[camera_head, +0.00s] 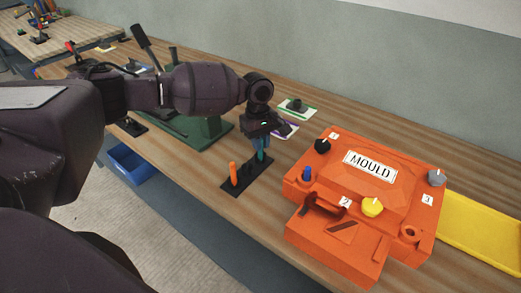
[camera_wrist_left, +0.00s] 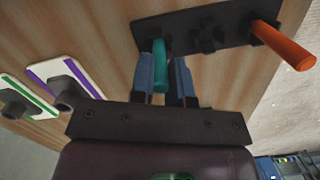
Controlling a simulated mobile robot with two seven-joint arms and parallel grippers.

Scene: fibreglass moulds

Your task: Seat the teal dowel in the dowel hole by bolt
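The teal dowel (camera_head: 262,157) stands upright at the far end of the black rack (camera_head: 232,187) on the bench. It also shows in the left wrist view (camera_wrist_left: 159,62), between the two fingers of my left gripper (camera_wrist_left: 166,82). In the head view my left gripper (camera_head: 261,143) points down over it. The fingers are close on both sides, but whether they press on it is unclear. The orange mould (camera_head: 330,234) sits to the right. A round boss with a dark opening (camera_head: 411,233) is at its front right corner. My right gripper is not in view.
An orange dowel (camera_head: 233,173) stands at the near end of the rack. A blue peg (camera_head: 307,173) and black, yellow (camera_head: 372,206) and grey (camera_head: 437,177) knobs stand on the mould. A yellow tray (camera_head: 485,236) lies to its right. A green machine (camera_head: 205,133) stands behind my left arm.

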